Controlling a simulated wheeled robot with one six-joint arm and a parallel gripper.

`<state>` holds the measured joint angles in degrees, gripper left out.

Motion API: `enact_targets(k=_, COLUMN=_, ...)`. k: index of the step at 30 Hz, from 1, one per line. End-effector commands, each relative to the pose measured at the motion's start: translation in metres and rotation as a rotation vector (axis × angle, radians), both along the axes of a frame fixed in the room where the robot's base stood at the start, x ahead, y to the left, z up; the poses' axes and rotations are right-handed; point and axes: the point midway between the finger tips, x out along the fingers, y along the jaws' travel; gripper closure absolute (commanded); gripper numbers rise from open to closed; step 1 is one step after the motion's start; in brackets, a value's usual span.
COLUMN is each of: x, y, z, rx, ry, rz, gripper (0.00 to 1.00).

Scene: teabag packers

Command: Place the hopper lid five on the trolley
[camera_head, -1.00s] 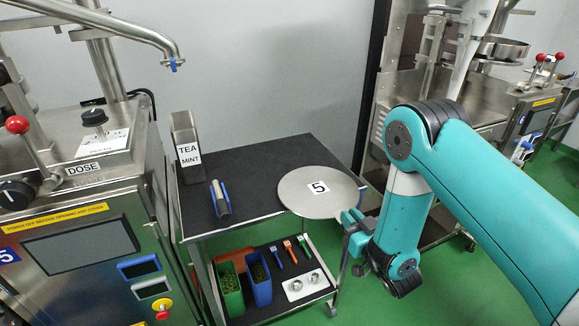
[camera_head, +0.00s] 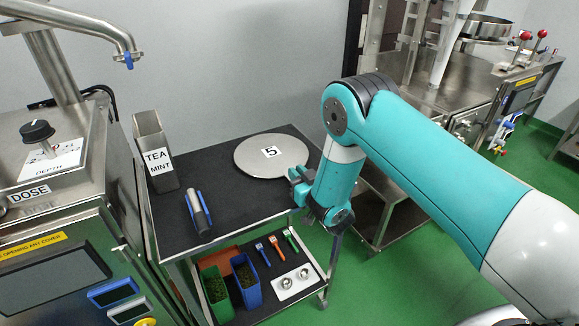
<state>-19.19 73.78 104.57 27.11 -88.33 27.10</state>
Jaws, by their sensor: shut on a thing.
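The hopper lid five is a round grey metal disc (camera_head: 258,165) with a white label reading 5. It is over the right part of the trolley's black top (camera_head: 235,200), level, and looks to be on or just above that surface; I cannot tell which. My gripper (camera_head: 299,183) is shut on the lid's edge nearest my arm, at its lower right. The fingertips are partly hidden by the gripper body. The trolley has a dark top and a lower shelf.
A tall metal TEA MINT container (camera_head: 155,150) stands at the top's back left, with a blue-and-grey handheld tool (camera_head: 198,213) in front. The lower shelf holds green (camera_head: 217,296) and blue bins (camera_head: 246,280), small tools and a white tray (camera_head: 294,283). Machines flank the trolley.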

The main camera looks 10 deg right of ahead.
Motion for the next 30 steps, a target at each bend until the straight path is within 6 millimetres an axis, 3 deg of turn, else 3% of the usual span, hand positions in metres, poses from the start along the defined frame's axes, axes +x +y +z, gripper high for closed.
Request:
enact_targets(k=5, x=0.008, y=-0.008, z=-0.002, rx=-0.002, ry=-0.002, rz=-0.018, gripper=1.0)
enact_targets(k=14, x=0.007, y=0.003, z=-0.004, rx=0.0, ry=-0.002, rz=-0.003, gripper=1.0)
enact_targets(k=15, x=0.006, y=0.003, z=-0.006, rx=-0.001, ry=0.001, rz=-0.004, gripper=0.83)
enact_targets(k=18, x=0.006, y=0.002, z=-0.005, rx=-0.001, ry=0.001, rz=-0.004, gripper=0.6)
enact_targets(k=30, x=0.003, y=-0.002, z=-0.004, rx=-0.002, ry=0.002, rz=-0.007, gripper=0.6)
